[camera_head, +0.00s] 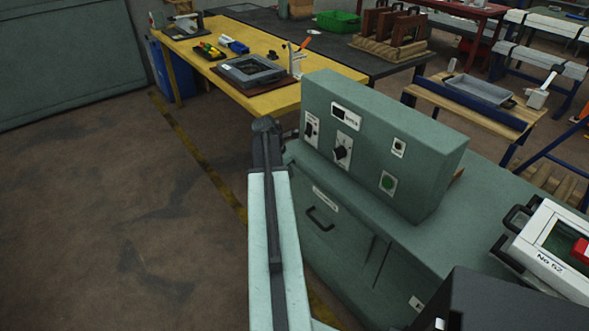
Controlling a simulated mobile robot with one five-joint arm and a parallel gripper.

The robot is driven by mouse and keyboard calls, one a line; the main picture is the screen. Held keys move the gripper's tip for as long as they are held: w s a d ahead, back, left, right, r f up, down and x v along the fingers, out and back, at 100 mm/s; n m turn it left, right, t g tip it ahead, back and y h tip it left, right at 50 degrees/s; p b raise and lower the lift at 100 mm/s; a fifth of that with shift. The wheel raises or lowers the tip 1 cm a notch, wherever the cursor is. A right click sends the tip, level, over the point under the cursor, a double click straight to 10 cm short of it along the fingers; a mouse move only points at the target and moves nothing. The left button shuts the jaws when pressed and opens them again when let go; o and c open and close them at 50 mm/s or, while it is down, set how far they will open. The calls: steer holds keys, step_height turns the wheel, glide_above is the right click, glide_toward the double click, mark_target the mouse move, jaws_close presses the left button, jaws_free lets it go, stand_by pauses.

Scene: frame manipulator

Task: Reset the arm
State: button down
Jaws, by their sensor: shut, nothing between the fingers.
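My arm (264,215) reaches from the bottom edge up the middle of the head view, a pale link with a dark strip along it. It ends in a dark rounded joint in front of the green machine's left side. I cannot make out my gripper or its fingers in this view. The arm stands beside the green control cabinet (330,240), and I cannot tell whether they touch.
The cabinet's panel box (375,145) carries a dial, switches and a green button. A yellow bench (215,62) with a grey tray device (252,70) stands behind. A white case (545,245) sits at the right. The floor at the left is clear.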

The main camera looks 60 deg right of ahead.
steer(key=shift+v, duration=0.75)
